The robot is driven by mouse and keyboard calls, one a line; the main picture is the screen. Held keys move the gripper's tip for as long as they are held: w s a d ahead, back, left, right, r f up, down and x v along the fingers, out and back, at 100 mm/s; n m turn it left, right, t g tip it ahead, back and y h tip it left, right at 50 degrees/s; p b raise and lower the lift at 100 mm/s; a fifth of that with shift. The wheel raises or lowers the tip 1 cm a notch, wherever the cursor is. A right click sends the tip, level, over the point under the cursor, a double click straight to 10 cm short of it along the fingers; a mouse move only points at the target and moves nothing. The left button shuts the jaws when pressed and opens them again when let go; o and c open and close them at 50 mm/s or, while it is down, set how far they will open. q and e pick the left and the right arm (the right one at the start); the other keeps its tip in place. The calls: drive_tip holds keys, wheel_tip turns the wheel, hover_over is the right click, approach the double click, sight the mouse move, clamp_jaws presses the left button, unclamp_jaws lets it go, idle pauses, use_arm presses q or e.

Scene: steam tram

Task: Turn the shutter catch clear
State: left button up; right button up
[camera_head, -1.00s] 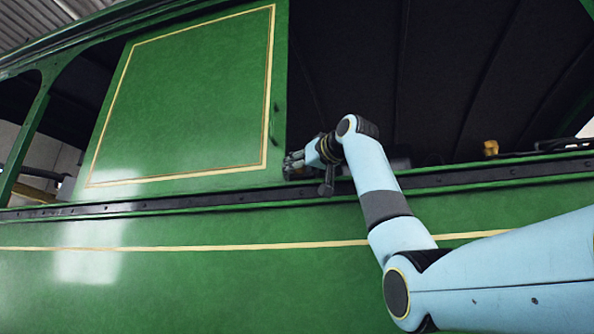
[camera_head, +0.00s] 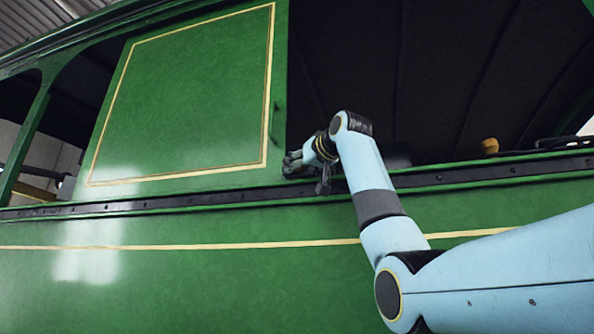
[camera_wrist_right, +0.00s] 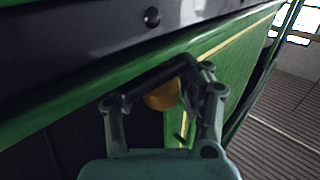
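The shutter (camera_head: 190,95) is a green panel with a gold line and a small upright handle (camera_head: 274,125) near its right edge. My right gripper (camera_head: 291,163) is at the shutter's lower right corner, just above the black rail. In the right wrist view its two fingers (camera_wrist_right: 192,70) bend inward and their tips look close together. An orange-brass piece (camera_wrist_right: 163,97), perhaps the catch, shows between the fingers, partly covered by a dark finger part. I cannot tell whether the fingers touch it. In the head view the gripper hides that spot. My left gripper is not in view.
A black riveted rail (camera_head: 440,178) runs along the sill below the shutter. The dark opening (camera_head: 440,70) right of the shutter is mostly clear. A small brass piece (camera_head: 490,146) and a dark bar (camera_head: 565,142) stand at the sill on the right.

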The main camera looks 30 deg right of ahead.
drive_tip(key=shift+o, duration=1.2)
drive_tip(key=shift+s+r, duration=0.15)
drive_tip(key=shift+s, duration=0.1)
drive_tip(key=shift+w, duration=0.25)
drive_tip(key=s+a, duration=0.1)
drive_tip(key=s, duration=1.1)
drive_tip(key=shift+a, duration=0.1)
